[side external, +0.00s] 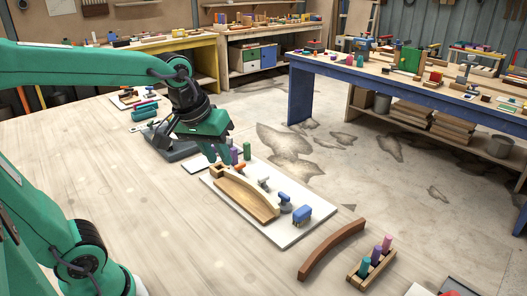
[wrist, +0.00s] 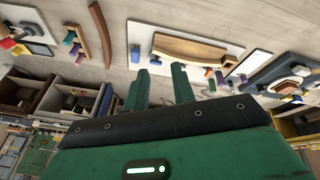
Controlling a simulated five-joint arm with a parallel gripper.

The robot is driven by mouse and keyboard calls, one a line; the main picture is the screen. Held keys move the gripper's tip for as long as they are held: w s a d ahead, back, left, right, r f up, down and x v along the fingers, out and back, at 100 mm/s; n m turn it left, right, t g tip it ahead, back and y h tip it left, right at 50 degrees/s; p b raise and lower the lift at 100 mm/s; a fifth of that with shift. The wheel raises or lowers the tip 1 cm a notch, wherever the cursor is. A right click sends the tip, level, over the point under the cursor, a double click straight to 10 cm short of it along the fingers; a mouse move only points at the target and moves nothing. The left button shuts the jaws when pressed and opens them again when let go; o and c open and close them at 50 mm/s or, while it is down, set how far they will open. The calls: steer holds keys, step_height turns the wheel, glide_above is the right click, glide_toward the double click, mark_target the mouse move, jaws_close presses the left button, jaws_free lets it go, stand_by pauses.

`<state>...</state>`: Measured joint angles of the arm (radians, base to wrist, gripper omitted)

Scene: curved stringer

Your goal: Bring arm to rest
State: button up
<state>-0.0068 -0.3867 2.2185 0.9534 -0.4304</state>
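My gripper (side external: 214,153) hangs over the far end of a white board (side external: 292,233). Its two green fingers also show in the wrist view (wrist: 161,82), spread apart with nothing between them. A light wooden curved stringer (side external: 248,199) lies on the board; it also shows in the wrist view (wrist: 190,48), beyond the fingertips. A dark brown curved piece (side external: 331,249) lies on the bench beside the board and shows at upper left in the wrist view (wrist: 102,30). Whether the fingers touch anything on the board is unclear.
A blue clamp-like block (side external: 301,214) and several coloured pegs stand along the board's far side. A wooden peg holder (side external: 368,274) stands at the bench's right. A grey tool (side external: 173,148) lies behind the gripper. The bench's left front (side external: 150,240) is clear.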

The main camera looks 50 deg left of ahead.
steer(key=s+f+m+t, duration=0.1)
steer(key=s+f+m, duration=0.1)
steer(key=s+m, duration=0.3)
steer(key=shift+s+t, duration=0.3)
steer(key=shift+s, duration=1.25)
steer(key=shift+d, duration=0.1)
